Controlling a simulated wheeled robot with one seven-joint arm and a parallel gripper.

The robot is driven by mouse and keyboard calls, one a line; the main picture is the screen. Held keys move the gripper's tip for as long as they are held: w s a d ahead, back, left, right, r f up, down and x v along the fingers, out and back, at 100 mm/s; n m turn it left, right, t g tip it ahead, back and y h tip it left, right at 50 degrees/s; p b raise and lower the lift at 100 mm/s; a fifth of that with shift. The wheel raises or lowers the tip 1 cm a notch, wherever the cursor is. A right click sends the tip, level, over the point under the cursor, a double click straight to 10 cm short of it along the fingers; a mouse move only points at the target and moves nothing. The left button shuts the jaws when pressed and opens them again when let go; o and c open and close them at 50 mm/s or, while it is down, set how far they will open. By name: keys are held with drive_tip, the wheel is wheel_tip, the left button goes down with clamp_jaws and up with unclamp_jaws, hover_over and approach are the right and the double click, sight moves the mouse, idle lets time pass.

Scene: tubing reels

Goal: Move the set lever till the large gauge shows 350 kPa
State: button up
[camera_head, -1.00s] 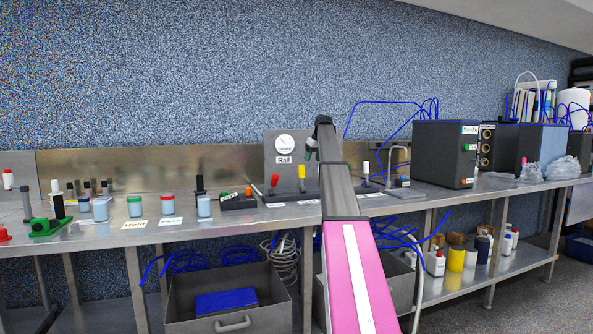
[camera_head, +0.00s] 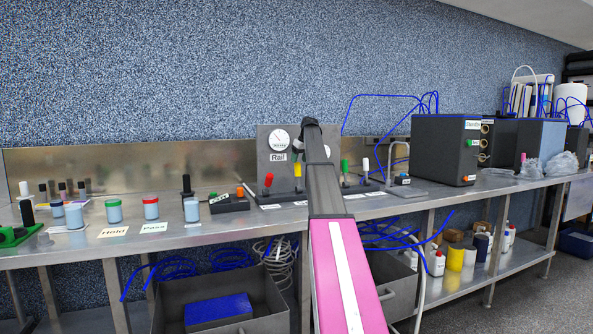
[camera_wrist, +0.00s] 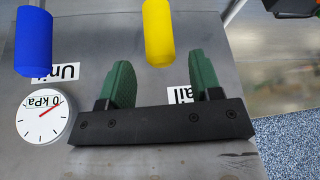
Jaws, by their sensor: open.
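The upright panel (camera_head: 262,165) on the bench carries a white gauge (camera_head: 279,140) above a "Rail" label; its reading is too small to tell. A yellow-handled lever (camera_head: 298,170) and a red-handled lever (camera_head: 268,180) stand at the panel. In the wrist view, my gripper (camera_wrist: 162,76) is open, with green fingers apart. The yellow handle (camera_wrist: 158,32) is ahead of the gap between them, not gripped. A blue handle (camera_wrist: 34,42) and a gauge with a red needle (camera_wrist: 44,118) by a "Unit" label are at left. The "Rail" label is partly hidden by a finger.
My arm hides part of the panel in the head view. Green (camera_head: 345,166) and white (camera_head: 365,165) handles stand just right of it. A dark box (camera_head: 440,150) is farther right. Capped jars (camera_head: 151,207) stand at left on the bench (camera_head: 235,228).

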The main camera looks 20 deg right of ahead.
sight(297, 168)
drive_tip(key=x, duration=0.6)
